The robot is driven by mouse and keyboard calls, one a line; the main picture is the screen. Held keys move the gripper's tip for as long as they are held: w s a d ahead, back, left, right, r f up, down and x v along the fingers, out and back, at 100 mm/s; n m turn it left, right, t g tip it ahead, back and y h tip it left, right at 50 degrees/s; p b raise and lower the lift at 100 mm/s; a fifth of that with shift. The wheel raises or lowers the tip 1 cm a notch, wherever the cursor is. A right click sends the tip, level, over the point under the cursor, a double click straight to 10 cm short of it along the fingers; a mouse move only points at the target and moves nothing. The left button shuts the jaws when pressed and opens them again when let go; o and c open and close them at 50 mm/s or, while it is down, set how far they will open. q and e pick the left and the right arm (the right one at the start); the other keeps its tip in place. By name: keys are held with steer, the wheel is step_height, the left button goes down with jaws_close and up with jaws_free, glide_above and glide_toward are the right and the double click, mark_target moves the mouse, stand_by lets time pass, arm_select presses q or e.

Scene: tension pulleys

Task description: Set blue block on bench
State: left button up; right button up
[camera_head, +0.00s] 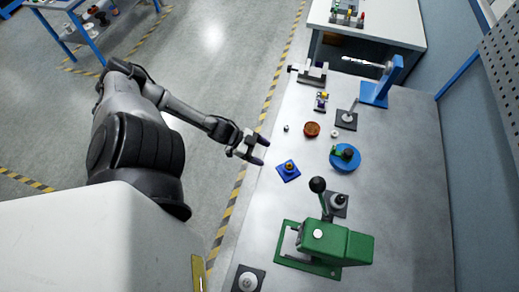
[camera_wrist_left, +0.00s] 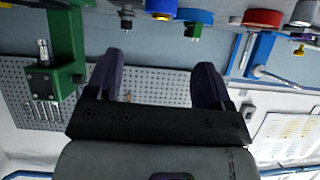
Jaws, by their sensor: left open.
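The blue block (camera_head: 288,171) is a small square piece with a brass-coloured round part on top. It lies flat on the grey bench (camera_head: 405,190), near its left edge. My left gripper (camera_head: 262,151) is open and empty, above and to the upper left of the block, apart from it. In the left wrist view, which is upside down, the open fingers of my left gripper (camera_wrist_left: 158,78) have nothing between them. The block seems to show at the top edge there (camera_wrist_left: 160,6), partly cut off. My right gripper is not in view.
A blue disc with a green part (camera_head: 345,157) lies right of the block. A green lever press (camera_head: 330,243) stands below it. A red-brown dish (camera_head: 312,129) and a small grey knob (camera_head: 286,128) lie above. The bench's right side is clear.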

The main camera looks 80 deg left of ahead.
arm_select(q)
steer(key=d+y, duration=0.1)
steer(key=d+f+n+y, duration=0.1)
steer(key=d, duration=0.1)
steer(key=s+d+f+y, duration=0.1)
steer(key=d, duration=0.1)
steer(key=shift+d+n+g, duration=0.15)
steer(key=shift+n+g, duration=0.15)
steer(key=shift+g, duration=0.1)
steer(key=shift+n+g+y, duration=0.5)
steer(key=shift+g+y, duration=0.2)
steer(key=shift+y, duration=0.2)
steer(key=d, duration=0.5)
steer(key=shift+s+d+f, duration=0.15)
steer(key=shift+d, duration=0.2)
steer(key=s+d+r+n+g, duration=0.1)
steer(key=d+r+g, duration=0.4)
steer(key=d, duration=0.6)
steer(key=shift+s+d+r+y, duration=0.35)
steer(key=shift+s+r, duration=0.3)
steer(key=shift+r, duration=0.3)
steer(key=shift+r, duration=0.1)
